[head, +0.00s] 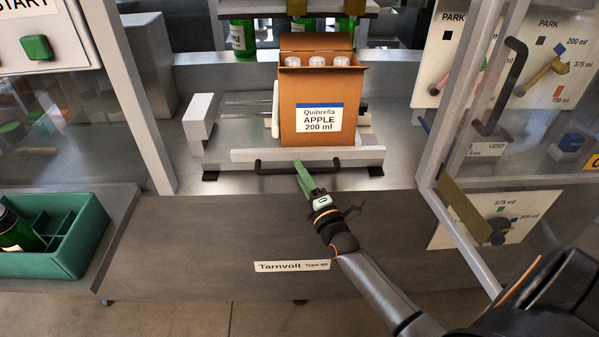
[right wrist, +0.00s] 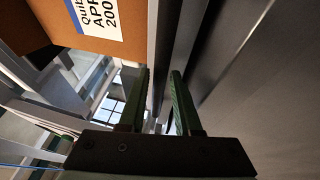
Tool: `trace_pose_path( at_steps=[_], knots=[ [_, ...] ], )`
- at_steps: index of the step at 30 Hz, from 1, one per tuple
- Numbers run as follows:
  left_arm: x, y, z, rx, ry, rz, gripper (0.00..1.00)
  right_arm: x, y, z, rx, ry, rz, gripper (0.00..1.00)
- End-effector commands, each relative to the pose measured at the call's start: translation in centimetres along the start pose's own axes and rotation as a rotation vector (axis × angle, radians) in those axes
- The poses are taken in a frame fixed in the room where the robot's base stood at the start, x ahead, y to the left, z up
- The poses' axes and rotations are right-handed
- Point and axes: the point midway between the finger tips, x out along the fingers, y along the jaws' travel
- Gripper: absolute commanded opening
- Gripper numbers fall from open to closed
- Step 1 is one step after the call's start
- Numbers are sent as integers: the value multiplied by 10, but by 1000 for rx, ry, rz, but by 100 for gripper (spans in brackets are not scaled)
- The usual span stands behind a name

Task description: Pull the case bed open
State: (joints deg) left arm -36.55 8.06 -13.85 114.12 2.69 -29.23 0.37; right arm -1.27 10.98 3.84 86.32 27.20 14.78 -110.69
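The case bed (head: 366,155) is a pale metal slide with a black bar handle (head: 276,171) along its front. It sits in the machine beneath an upright orange-brown carton (head: 292,128) labelled Quibrella APPLE 200 ml. My right gripper (head: 300,166) reaches up from the lower right, its green fingertips at the middle of the handle. In the right wrist view its two fingers (right wrist: 159,74) stand apart beside the bed's front edge. I cannot tell whether they touch the handle. My left gripper is not in view.
Several bottle tops show in the carton. A green divided crate (head: 88,245) with a dark bottle stands on the left ledge. A clear door with a metal frame (head: 470,235) stands close on the right.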

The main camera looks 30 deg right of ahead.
Motion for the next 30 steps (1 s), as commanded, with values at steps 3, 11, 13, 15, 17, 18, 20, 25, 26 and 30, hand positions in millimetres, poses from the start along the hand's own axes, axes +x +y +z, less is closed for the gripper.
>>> trace_pose_path(
  at_steps=[3,11,13,15,17,18,20,25,26,30],
  knots=[
    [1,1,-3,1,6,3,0,8,0,0,2,0,0,32],
    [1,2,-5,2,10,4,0,10,0,0,1,0,-1,32],
    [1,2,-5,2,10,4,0,10,0,0,1,0,-1,32],
    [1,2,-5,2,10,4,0,10,0,0,1,0,-1,24],
    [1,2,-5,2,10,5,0,10,0,0,1,0,-1,18],
    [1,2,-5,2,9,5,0,10,0,0,1,0,-1,13],
    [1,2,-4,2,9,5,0,10,0,0,1,0,-1,6],
    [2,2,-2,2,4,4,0,10,0,0,1,0,-1,0],
    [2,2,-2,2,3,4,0,10,0,0,1,0,-1,0],
    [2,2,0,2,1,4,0,9,0,0,1,0,-1,0]
  ],
)
